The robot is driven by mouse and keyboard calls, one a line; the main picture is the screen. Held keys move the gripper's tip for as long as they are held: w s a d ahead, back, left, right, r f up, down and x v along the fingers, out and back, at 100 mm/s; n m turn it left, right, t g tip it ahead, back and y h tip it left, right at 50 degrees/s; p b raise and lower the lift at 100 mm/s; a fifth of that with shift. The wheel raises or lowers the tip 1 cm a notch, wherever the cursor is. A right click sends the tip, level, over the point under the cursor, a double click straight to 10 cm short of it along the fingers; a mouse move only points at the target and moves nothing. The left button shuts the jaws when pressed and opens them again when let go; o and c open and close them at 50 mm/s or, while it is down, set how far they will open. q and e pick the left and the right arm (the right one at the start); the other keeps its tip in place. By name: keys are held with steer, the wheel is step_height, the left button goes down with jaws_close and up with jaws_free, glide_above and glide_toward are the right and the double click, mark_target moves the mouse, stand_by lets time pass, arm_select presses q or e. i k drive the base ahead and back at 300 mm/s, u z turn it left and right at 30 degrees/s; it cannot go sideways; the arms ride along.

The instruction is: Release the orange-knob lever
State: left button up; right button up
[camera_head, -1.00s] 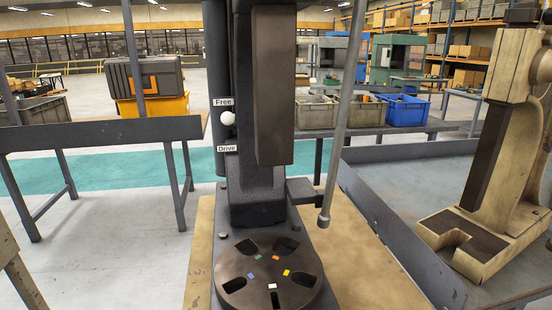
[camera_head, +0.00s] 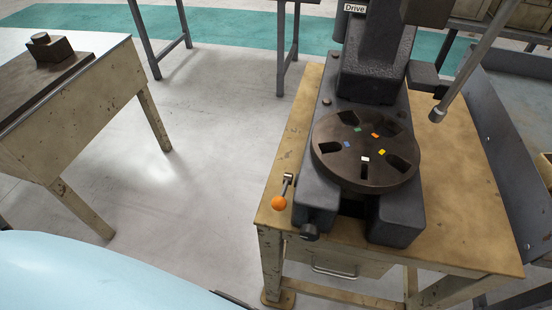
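The orange-knob lever (camera_head: 280,200) is at the front left of the press base. The arbor press base (camera_head: 398,219) stands on the wooden table and carries a round slotted plate (camera_head: 366,150) with small coloured marks. A dark round knob (camera_head: 310,232) sits on the base's front, right of the lever. Neither of my grippers is in view.
The press table (camera_head: 470,215) has bare wood right of the base. A metal bar (camera_head: 470,65) hangs at the upper right. Another table (camera_head: 60,110) with a dark block (camera_head: 50,47) stands left. Clear floor (camera_head: 200,150) lies between the tables.

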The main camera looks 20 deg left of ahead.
mark_target(278, 204)
steer(key=z, duration=0.9)
steer(key=k, duration=1.1)
steer(key=u, duration=1.7)
steer(key=i, duration=0.5)
